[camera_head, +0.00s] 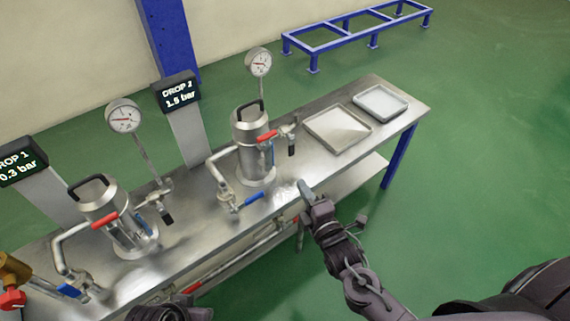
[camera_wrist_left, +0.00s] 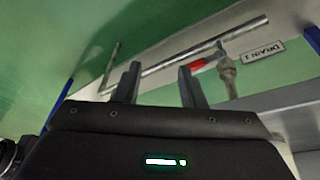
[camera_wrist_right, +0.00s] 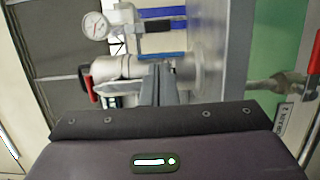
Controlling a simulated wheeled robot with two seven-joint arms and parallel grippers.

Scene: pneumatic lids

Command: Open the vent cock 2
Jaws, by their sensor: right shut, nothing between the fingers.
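Vessel 2 (camera_head: 250,150) is a steel pot with a black handle, beside the DROP 2 display (camera_head: 177,92), which reads about 1.5 bar. On its right is a small valve with a black lever (camera_head: 291,149) hanging down. A red lever (camera_head: 267,136) crosses its upper side, and a blue lever (camera_head: 253,199) sits on the pipe at its front left. No vent label is readable. My right gripper (camera_head: 304,187) is shut and empty at the table's front edge, right of the blue lever. My left gripper (camera_wrist_left: 157,85) is open and empty, low near the DRAIN 1 label (camera_wrist_left: 262,53).
Vessel 1 (camera_head: 117,215) stands left with its own gauge (camera_head: 124,117) and levers. Two shallow trays (camera_head: 337,146) lie on the right part of the table. Drain pipes (camera_head: 240,262) run below the front edge. The floor (camera_head: 480,150) at right is clear.

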